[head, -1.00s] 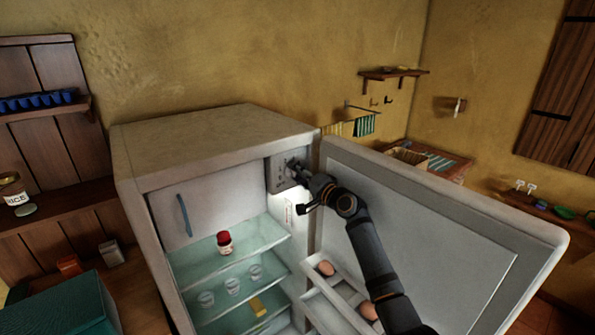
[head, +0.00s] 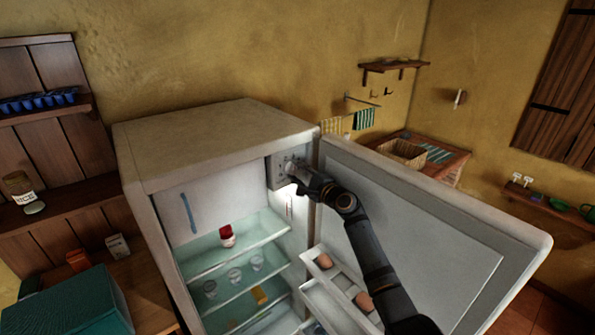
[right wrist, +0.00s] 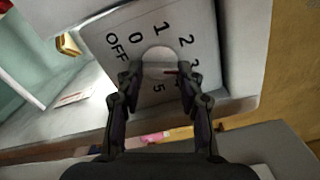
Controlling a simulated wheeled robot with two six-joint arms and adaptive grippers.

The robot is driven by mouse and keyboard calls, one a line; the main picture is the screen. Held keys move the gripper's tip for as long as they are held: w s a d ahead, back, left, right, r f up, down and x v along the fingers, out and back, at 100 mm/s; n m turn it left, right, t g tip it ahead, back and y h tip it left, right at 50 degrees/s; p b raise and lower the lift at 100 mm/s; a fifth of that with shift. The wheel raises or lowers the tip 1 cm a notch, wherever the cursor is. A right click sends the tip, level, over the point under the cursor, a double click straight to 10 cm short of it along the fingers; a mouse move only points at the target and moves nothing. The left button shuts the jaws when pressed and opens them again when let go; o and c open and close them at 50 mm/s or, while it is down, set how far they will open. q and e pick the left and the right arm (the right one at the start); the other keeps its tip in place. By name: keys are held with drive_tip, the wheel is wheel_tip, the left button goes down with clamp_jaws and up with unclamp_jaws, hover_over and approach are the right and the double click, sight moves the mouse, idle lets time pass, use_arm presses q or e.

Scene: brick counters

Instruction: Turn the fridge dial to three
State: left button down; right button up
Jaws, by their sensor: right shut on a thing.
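The fridge (head: 215,140) stands open. Its dial panel (head: 277,172) is at the inner top right, and in the right wrist view the panel (right wrist: 110,62) reads OFF, 0, 1, 2, 3 and 5. The 4 is hidden behind a finger. My right gripper (head: 293,168) is at the panel; in the wrist view its fingers (right wrist: 160,76) are shut on the dial from both sides. My left gripper is not in view.
The open fridge door (head: 420,235) stands right of my right arm, with eggs (head: 324,261) in its rack. Glass shelves hold a red-capped jar (head: 227,236) and several glasses. A teal box (head: 75,305) is at the lower left.

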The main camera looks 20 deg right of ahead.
drive_tip(key=shift+f, duration=0.15)
idle(0.3)
drive_tip(key=o, duration=1.2)
drive_tip(key=shift+d, duration=0.1)
drive_tip(key=shift+c, duration=0.2)
drive_tip(key=v, duration=1.2)
